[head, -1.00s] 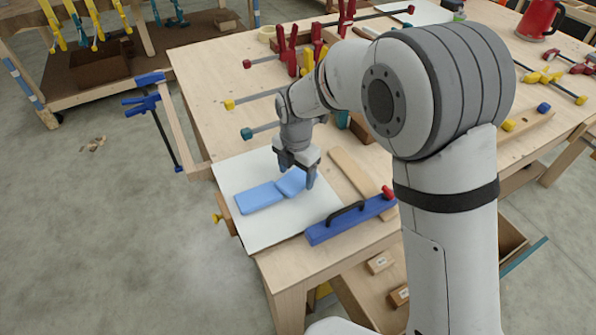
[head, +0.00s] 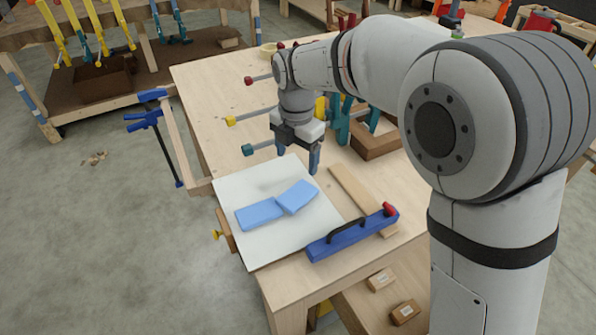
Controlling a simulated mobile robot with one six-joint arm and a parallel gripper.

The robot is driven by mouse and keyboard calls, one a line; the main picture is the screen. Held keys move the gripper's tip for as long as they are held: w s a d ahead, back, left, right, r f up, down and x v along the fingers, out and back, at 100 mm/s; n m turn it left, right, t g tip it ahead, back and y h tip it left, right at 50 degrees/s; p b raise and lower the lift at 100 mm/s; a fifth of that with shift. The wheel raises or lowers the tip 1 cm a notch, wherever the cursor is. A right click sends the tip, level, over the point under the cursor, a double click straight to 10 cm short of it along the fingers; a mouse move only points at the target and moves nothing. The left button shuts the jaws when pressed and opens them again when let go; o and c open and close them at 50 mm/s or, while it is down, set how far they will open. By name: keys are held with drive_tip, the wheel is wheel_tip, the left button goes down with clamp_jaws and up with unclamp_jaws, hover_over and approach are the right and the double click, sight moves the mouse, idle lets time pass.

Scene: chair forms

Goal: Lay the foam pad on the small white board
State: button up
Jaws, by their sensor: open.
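The light blue foam pad (head: 260,214) lies on the small white board (head: 290,239) at the near left corner of the workbench. The pad shows a crease, with its right part angled up toward the back and seeming slightly raised. The whole pad is within the board's edges. My gripper (head: 296,165) is above the board's back edge, apart from the pad and empty. Its fingers point down and are open.
A blue tool with a black handle (head: 350,232) lies along the board's right edge, with a wooden strip (head: 352,190) behind it. Clamps (head: 262,147) and a wooden box (head: 375,140) stand farther back. A blue clamp (head: 150,118) hangs at the bench's left edge.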

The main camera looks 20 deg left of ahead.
drive_tip(key=shift+r, duration=0.7)
drive_tip(key=shift+d, duration=0.1)
drive_tip(key=s+d+r+m+t, duration=0.1)
drive_tip(key=d+r+m, duration=0.1)
drive_tip(key=d+m, duration=0.8)
drive_tip(key=s+d+r+m, duration=0.1)
drive_tip(key=d+r+m, duration=0.35)
drive_tip(key=d, duration=0.85)
drive_tip(key=s+d+f+m+t, duration=0.1)
drive_tip(key=s+d+f+m, duration=0.1)
drive_tip(key=s+d+m, duration=0.3)
drive_tip(key=s+d+f+m+t, duration=0.1)
drive_tip(key=s+d+m, duration=0.4)
drive_tip(key=d+m, duration=0.5)
drive_tip(key=f+m, duration=0.1)
drive_tip(key=m, duration=0.2)
drive_tip(key=shift+s+f, duration=0.25)
drive_tip(key=shift+s, duration=0.15)
drive_tip(key=shift+c, duration=0.3)
